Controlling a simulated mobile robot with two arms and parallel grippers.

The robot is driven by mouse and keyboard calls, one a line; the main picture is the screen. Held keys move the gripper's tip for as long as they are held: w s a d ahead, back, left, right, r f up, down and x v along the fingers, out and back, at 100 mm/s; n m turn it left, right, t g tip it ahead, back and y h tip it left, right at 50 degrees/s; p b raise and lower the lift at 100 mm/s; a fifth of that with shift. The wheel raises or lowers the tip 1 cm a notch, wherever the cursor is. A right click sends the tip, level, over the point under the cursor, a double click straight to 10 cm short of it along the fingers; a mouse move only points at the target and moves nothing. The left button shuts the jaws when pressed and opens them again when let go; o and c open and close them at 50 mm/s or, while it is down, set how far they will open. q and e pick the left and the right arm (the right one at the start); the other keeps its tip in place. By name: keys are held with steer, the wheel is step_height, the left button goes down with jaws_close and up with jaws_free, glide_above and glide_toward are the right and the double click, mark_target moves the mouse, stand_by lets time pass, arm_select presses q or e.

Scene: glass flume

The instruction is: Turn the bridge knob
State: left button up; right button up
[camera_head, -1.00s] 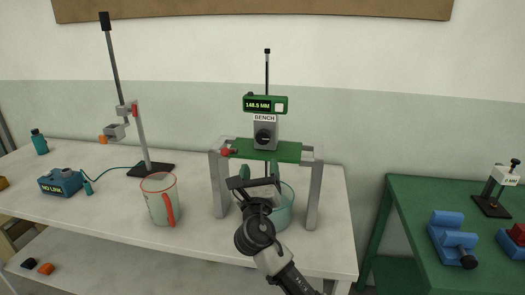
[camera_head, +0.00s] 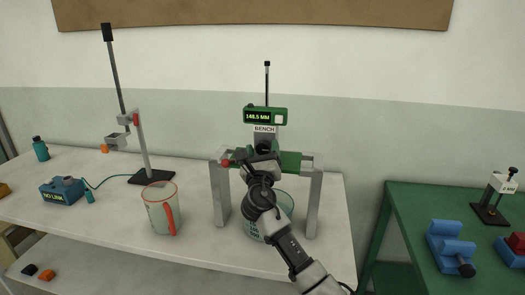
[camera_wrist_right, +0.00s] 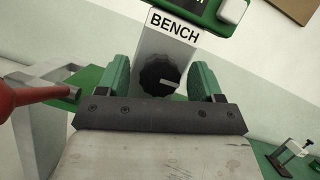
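The bridge knob is a black ridged knob (camera_wrist_right: 160,76) on a grey block (camera_wrist_right: 168,45) labelled BENCH, seen in the right wrist view. In the head view my right gripper hides most of it. My right gripper (camera_head: 262,155) is in front of the block. In the wrist view its two green-padded fingers (camera_wrist_right: 160,80) stand apart, one on each side of the knob, with visible gaps. The green and grey bridge (camera_head: 315,180) stands on the white table, with a display reading 148.5 MM (camera_head: 265,116) above the block. My left gripper is not in view.
A red handle (camera_wrist_right: 30,100) juts in at the left of the wrist view. A jug with a red handle (camera_head: 158,208) and a stand (camera_head: 145,150) are to the left. A green table (camera_head: 400,225) is at right.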

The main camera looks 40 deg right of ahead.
steer(key=c, duration=0.9)
steer(key=m+b, duration=0.1)
steer(key=m+g+h+b, duration=0.1)
steer(key=m, duration=0.1)
steer(key=m+b, duration=0.1)
steer(key=shift+f+h+b, duration=0.3)
steer(key=shift+h+b, duration=0.05)
steer(key=shift+h, duration=0.05)
steer(key=shift+m+g+h+b, duration=0.35)
steer(key=shift+m+g, duration=0.15)
steer(key=shift+m, duration=0.5)
steer(key=shift+r+m+g, duration=0.25)
steer(key=shift+m+g, duration=0.05)
steer(key=shift+m, duration=0.2)
steer(key=o, duration=1)
steer(key=shift+c, duration=0.2)
steer(key=b+v, duration=0.2)
steer(key=v, duration=0.8)
steer(key=shift+a+f, duration=0.3)
